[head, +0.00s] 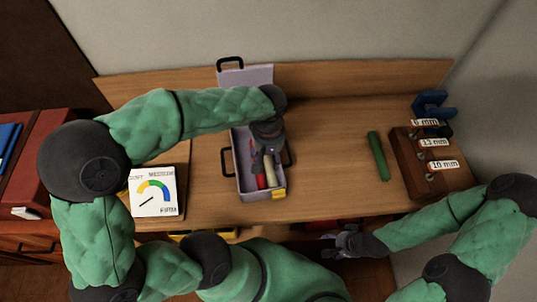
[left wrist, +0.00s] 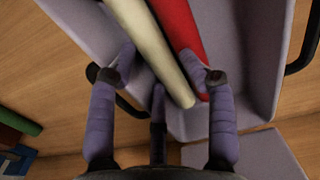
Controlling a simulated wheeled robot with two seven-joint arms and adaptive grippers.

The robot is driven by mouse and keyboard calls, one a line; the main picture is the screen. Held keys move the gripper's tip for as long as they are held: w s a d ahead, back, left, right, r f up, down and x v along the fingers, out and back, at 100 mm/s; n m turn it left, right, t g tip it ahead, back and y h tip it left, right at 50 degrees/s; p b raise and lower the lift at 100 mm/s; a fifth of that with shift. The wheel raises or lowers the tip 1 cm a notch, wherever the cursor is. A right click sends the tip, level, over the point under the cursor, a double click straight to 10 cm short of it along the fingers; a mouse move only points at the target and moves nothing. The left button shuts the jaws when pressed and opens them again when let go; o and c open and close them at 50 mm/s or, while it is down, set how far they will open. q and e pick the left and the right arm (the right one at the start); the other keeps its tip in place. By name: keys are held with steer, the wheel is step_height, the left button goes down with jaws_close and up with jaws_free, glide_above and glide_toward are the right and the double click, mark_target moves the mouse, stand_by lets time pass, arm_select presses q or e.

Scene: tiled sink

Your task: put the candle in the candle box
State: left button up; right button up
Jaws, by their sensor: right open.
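The candle box (head: 241,174) is a pale lilac box with black side handles and its lid (head: 250,76) open at the back. A cream candle (head: 269,172) and a red candle (head: 261,180) lie side by side lengthwise in it. A green candle (head: 378,155) lies on the table to the right. My left gripper (head: 264,142) is low over the box, its fingers spread. In the left wrist view the cream candle (left wrist: 150,38) and red candle (left wrist: 181,28) lie between the fingertips (left wrist: 160,77). My right gripper (head: 343,241) is open and empty off the front edge.
A brown rack (head: 411,165) with size labels stands at the right, with a blue object (head: 431,104) behind it. A dial card (head: 154,192) is at the left, near a red box (head: 45,150). The table between box and green candle is clear.

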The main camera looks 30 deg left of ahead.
mark_target(269, 160)
arm_select(q)
step_height(269, 160, up, 13)
steer(key=p, duration=0.4)
steer(key=shift+p, duration=0.3)
steer(key=shift+r, duration=0.1)
